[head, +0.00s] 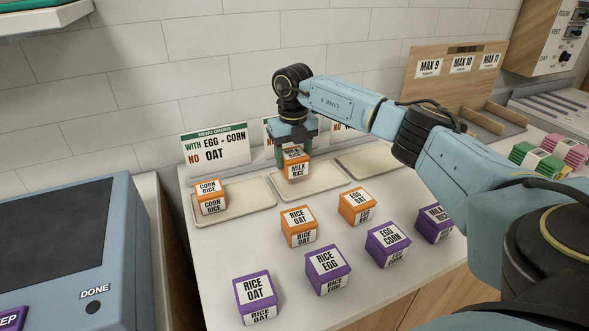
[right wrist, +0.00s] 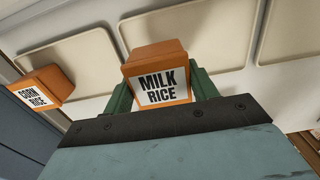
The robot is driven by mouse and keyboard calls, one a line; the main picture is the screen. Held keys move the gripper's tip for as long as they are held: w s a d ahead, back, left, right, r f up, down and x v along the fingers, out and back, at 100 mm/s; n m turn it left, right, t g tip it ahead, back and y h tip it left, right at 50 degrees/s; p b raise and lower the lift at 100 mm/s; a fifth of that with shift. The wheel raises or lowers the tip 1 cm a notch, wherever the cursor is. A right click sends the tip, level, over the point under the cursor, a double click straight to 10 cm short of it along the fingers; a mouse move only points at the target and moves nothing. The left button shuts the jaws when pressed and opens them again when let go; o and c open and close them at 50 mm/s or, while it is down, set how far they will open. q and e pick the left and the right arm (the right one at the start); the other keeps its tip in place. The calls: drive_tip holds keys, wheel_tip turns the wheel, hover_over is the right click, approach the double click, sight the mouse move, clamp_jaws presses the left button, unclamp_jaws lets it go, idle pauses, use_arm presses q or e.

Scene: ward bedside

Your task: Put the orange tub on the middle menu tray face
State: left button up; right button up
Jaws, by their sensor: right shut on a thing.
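An orange tub labelled MILK RICE (head: 296,170) is between the fingers of my right gripper (head: 293,150), which is shut on it. In the right wrist view the tub (right wrist: 160,85) is upright with its label toward the camera. It is over the middle tray (head: 322,190), a shallow cream tray also seen in the right wrist view (right wrist: 205,28). I cannot tell whether the tub touches the tray. Two other orange tubs, RICE OAT (head: 299,225) and EGG OAT (head: 357,206), stand on the counter in front. My left gripper is not in view.
An orange CORN RICE tub (head: 210,197) sits on the left tray (head: 245,206). The right tray (head: 368,163) looks empty. A menu card (head: 216,148) reads WITH EGG + CORN, NO OAT; the cards behind my gripper are partly hidden. Several purple tubs (head: 327,268) stand in front.

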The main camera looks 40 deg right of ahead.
sight(293, 168)
wheel_tip(293, 168, down, 4)
drive_tip(key=shift+r, duration=0.15)
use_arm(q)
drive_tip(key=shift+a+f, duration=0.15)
use_arm(e)
drive_tip(key=o, duration=1.2)
drive_tip(key=shift+c, duration=0.2)
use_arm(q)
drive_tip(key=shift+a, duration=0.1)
use_arm(e)
wheel_tip(293, 168, up, 11)
drive_tip(key=shift+f+p, duration=0.1)
drive_tip(key=shift+p, duration=0.25)
drive_tip(key=shift+r, duration=0.6)
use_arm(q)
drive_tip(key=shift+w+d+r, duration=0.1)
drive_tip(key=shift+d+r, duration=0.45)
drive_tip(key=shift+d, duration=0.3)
use_arm(e)
drive_tip(key=shift+r, duration=0.1)
